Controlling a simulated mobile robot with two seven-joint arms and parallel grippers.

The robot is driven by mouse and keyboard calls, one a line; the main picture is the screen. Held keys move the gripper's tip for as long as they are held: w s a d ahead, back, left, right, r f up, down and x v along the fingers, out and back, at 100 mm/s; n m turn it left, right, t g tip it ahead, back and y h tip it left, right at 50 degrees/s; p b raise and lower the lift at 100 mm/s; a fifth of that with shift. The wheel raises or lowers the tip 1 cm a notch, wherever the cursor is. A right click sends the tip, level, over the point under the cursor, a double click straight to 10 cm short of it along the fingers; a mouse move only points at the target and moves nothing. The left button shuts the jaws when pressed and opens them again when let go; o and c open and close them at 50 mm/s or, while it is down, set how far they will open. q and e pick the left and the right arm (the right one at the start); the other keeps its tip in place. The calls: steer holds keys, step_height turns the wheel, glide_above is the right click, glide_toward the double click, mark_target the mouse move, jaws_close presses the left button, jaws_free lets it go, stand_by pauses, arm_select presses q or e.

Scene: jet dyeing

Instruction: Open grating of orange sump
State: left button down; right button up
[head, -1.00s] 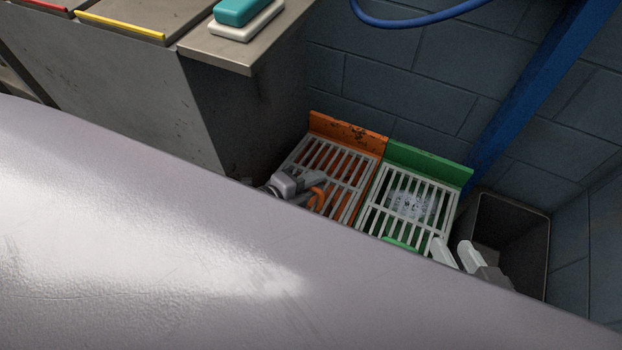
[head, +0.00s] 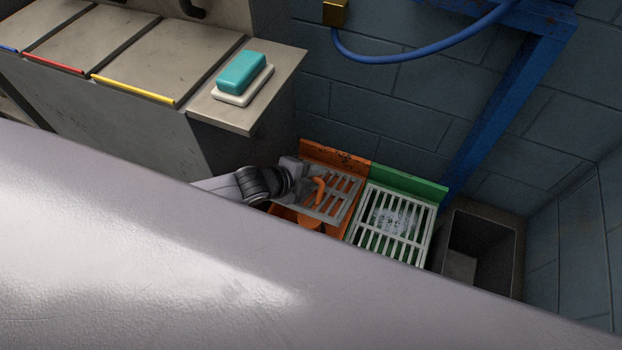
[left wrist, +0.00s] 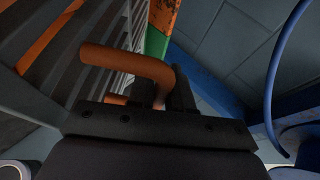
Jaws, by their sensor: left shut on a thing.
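The orange sump (head: 320,152) stands against the wall, its grey slatted grating (head: 345,212) raised at the near side and tilted. Orange inner surface shows below the grating's near edge. My left gripper (head: 314,180) is shut on the grating's orange handle (head: 320,190). The bent handle (left wrist: 125,62) also shows between the dark fingers in the left wrist view, with the grating's slats (left wrist: 75,48) to its left. My pale arm cover hides the sump's front. My right gripper is out of view.
A green sump (head: 405,182) with its grating down adjoins on the right. A dark open bin (head: 485,240) stands beyond it. A metal counter (head: 240,112) with a teal and a white block is at upper left. A blue post (head: 510,100) rises behind.

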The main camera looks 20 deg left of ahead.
arm_select(q)
steer(key=shift+w+r, duration=0.35)
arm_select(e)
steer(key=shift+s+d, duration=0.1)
arm_select(q)
steer(key=c, duration=1.1)
jaws_free()
steer(key=shift+f, duration=0.1)
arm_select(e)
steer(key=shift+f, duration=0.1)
arm_select(q)
steer(key=shift+s, duration=0.2)
